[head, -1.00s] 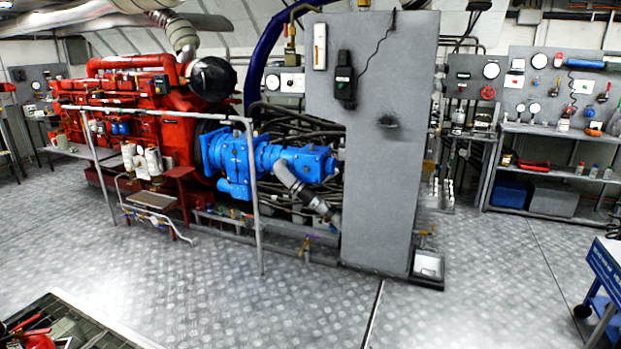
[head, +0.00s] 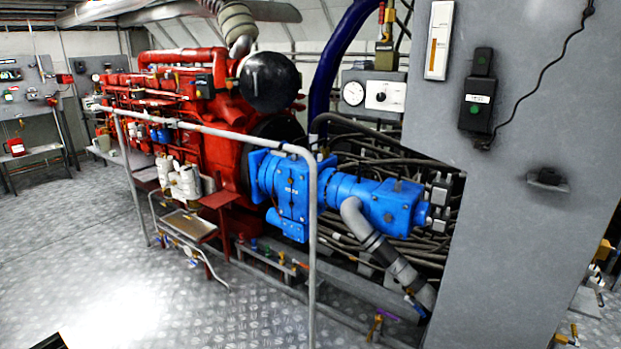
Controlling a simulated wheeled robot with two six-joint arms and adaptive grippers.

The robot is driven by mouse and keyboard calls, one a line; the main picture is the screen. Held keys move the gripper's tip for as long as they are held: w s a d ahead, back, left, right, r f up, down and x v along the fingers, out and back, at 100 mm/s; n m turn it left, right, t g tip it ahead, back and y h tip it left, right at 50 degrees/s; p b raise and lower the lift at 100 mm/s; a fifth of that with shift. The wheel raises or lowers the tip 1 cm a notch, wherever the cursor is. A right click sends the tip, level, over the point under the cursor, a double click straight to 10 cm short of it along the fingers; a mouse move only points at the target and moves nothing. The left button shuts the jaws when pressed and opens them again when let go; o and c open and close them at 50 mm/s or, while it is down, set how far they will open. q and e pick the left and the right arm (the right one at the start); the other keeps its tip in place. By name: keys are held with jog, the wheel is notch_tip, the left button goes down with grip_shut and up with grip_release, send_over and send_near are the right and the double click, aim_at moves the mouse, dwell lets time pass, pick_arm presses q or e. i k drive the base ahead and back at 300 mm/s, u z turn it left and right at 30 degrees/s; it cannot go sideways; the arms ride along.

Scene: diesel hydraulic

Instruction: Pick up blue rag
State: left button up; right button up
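I cannot make out a blue rag in the head view. The blue things that show are a blue pump unit (head: 290,190) with a blue housing beside it, small blue parts (head: 160,134) on the red engine, and a thick blue pipe (head: 335,65) behind. None of these looks like cloth. Neither of my grippers is in view.
A red diesel engine (head: 215,150) stands behind a grey handrail (head: 240,136). A tall grey panel (head: 530,150) blocks the right side. The metal floor (head: 90,235) at the left is clear. A workbench (head: 35,152) stands at the far left.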

aim_at(359, 64)
jog(key=z, duration=0.45)
jog(key=i, duration=1.95)
jog(key=z, duration=0.7)
